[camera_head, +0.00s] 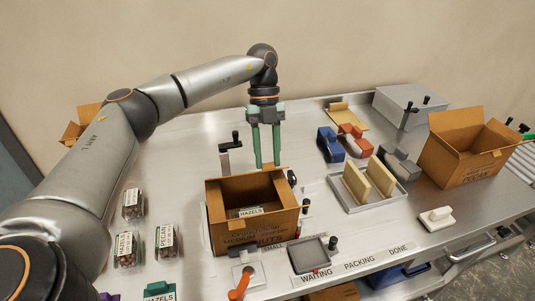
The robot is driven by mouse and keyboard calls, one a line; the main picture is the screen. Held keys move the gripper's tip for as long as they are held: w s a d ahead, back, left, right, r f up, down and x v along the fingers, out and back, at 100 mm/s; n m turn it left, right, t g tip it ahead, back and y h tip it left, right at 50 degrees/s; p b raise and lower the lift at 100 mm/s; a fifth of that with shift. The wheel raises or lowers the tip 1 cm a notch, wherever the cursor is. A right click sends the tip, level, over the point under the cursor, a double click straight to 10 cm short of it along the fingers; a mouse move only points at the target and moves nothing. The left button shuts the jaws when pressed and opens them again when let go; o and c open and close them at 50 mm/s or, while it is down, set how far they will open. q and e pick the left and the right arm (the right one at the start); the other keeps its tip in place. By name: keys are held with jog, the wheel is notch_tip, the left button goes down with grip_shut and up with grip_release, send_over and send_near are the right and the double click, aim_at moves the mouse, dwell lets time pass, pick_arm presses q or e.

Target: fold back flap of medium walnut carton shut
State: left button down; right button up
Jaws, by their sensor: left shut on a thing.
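The medium carton (276,230) is a brown open-topped box at the front middle of the steel table, with printing on its front that is only partly readable. A clear pack labelled HAZELS (250,211) lies inside it. The back flap (268,171) stands up at the carton's rear edge, partly hidden by my fingers. My left gripper (267,164) comes down from above with its green fingers at that flap, shut on it. My right gripper is not in view.
Clear nut packs (125,249) stand left of the carton. A grey tray with tan blocks (403,194) and a larger open carton (457,166) are to the right. A dark scale-like pad (313,254) and an orange-handled device (241,285) lie in front. Dark-knobbed clamps stand close around the carton.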

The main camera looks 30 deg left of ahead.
pick_arm(q)
jog(key=shift+s+d+f+t+y, duration=0.1)
jog(key=shift+s+d+t+y, duration=0.2)
jog(key=shift+y, duration=0.1)
jog(key=shift+s+d+f+t+y, duration=0.2)
jog(key=shift+t+y, duration=0.2)
jog(key=shift+y, duration=0.1)
jog(key=shift+s+d+f+t+y+b, duration=0.25)
jog(key=shift+d+f+t+y+b, duration=0.15)
jog(key=shift+t+y, duration=0.1)
jog(key=f+t+y+b, duration=0.1)
jog(key=b, duration=0.1)
jog(key=s+d+f+t+y+b, duration=0.1)
jog(key=b, duration=0.2)
jog(key=shift+d+y, duration=0.1)
jog(key=shift+y, duration=0.3)
jog(key=shift+s+d+f+t+y+b, duration=0.1)
jog(key=shift+s+f+t+y+b, duration=0.1)
jog(key=shift+t+y+b, duration=0.6)
jog(key=shift+h, duration=0.3)
